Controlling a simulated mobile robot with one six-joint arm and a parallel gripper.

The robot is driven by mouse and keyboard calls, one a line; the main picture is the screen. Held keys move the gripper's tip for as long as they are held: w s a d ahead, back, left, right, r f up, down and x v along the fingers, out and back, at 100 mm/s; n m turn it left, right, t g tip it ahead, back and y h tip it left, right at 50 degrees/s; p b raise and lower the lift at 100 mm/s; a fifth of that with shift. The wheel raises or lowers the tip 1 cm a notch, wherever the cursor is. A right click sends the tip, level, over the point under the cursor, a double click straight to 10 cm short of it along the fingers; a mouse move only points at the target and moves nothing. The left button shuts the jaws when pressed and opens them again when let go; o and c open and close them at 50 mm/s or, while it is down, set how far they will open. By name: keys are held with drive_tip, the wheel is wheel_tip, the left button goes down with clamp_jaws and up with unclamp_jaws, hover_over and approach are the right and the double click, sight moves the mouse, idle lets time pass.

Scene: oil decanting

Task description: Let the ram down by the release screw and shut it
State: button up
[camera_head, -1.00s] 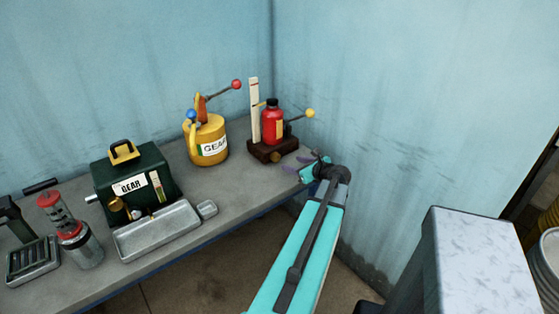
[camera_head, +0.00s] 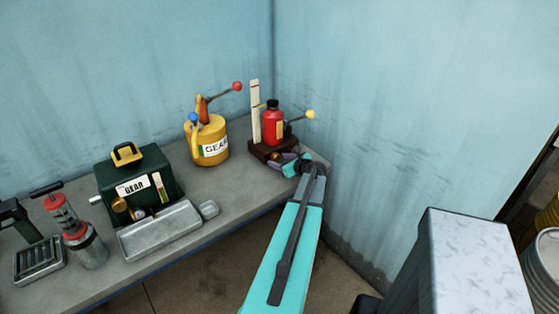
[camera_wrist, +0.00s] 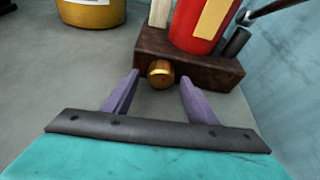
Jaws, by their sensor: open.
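The red ram (camera_head: 272,125) stands upright on a dark brown base (camera_head: 260,150) at the far right end of the bench, with a white scale beside it and a yellow-knobbed lever (camera_head: 310,115) to its right. In the wrist view the red body (camera_wrist: 202,22) is cut off at the top. The brass release screw (camera_wrist: 161,73) sticks out of the front of the base (camera_wrist: 212,72). My gripper (camera_wrist: 156,82) is open, its two purple fingers on either side of the screw's near end, with gaps. In the head view my gripper (camera_head: 283,160) hides the screw.
A yellow GEAR oil can (camera_head: 207,143) stands left of the ram. A green GEAR box (camera_head: 140,178), a metal tray (camera_head: 160,232) and a red-topped canister (camera_head: 88,245) stand further left. The blue wall is close on the right.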

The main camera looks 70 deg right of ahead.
drive_tip(key=shift+w, duration=0.1)
drive_tip(key=c, duration=1.1)
drive_tip(key=shift+f, duration=0.1)
drive_tip(key=shift+f+n+b, duration=0.1)
drive_tip(key=shift+n+b, duration=0.2)
drive_tip(key=shift+b, duration=0.55)
drive_tip(key=shift+w+n+b, duration=0.1)
drive_tip(key=shift+n+b, duration=0.2)
drive_tip(key=shift+b, duration=0.2)
drive_tip(key=o, duration=1.1)
drive_tip(key=shift+r+h, duration=0.2)
drive_tip(key=shift+h, duration=0.1)
